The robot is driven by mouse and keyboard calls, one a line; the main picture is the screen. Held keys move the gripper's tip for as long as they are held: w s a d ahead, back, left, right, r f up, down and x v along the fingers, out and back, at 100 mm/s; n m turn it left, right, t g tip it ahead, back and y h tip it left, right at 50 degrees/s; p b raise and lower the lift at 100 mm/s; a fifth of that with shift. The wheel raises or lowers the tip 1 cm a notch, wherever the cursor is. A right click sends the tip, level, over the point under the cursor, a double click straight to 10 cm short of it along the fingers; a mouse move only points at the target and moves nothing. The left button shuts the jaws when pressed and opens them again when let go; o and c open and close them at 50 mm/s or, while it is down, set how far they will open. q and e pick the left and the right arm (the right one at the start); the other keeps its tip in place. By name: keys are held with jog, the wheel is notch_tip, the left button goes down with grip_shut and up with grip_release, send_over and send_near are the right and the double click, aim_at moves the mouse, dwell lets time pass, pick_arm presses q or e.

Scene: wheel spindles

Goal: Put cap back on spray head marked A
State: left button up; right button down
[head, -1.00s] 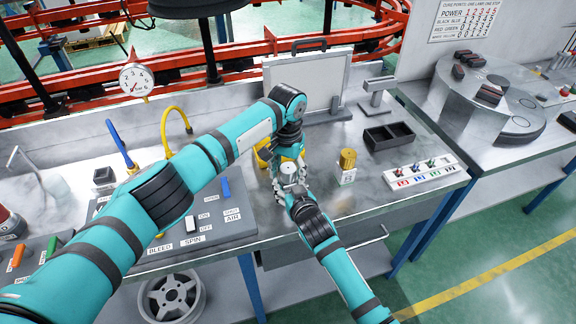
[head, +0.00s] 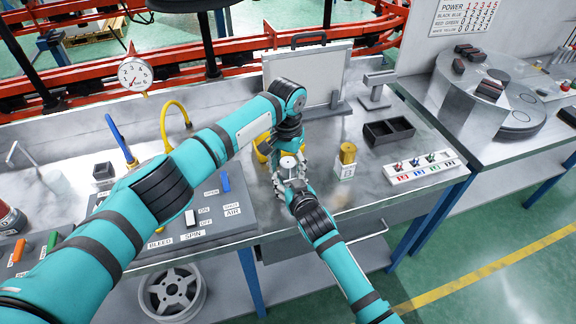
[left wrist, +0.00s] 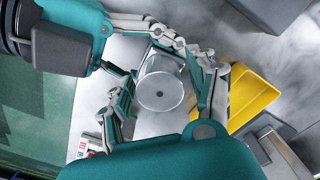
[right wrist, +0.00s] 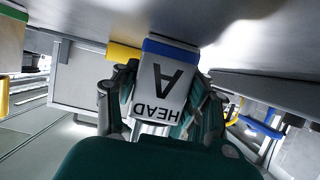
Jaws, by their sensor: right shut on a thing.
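A white block lettered HEAD A with a blue band (right wrist: 165,85) is between the fingers of my right gripper (right wrist: 165,100), which is shut on it. A pale silvery cylinder with a dark dot in its round end (left wrist: 160,92) stands between the fingers of my left gripper (left wrist: 168,72). The left fingers are spread around it, with a gap on the right side. In the head view both grippers meet over the bench, the left (head: 290,150) above the right (head: 288,175). I cannot tell whether the cylinder is a cap or part of the head.
A gold-topped white block (head: 346,168) stands to the right. A yellow bin (left wrist: 252,98) is close to the left gripper. A control panel (head: 228,220) lies to the left.

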pick_arm(q)
jog(key=shift+o, duration=0.2)
jog(key=shift+r, duration=0.15)
notch_tip(320, 180, up, 12)
dwell(0.4)
jog(key=shift+a, duration=0.1)
pick_arm(e)
jog(key=c, duration=0.6)
grip_release()
jog(key=shift+s, duration=0.1)
jog(key=v, duration=1.2)
pick_arm(q)
jog(key=shift+f, duration=0.2)
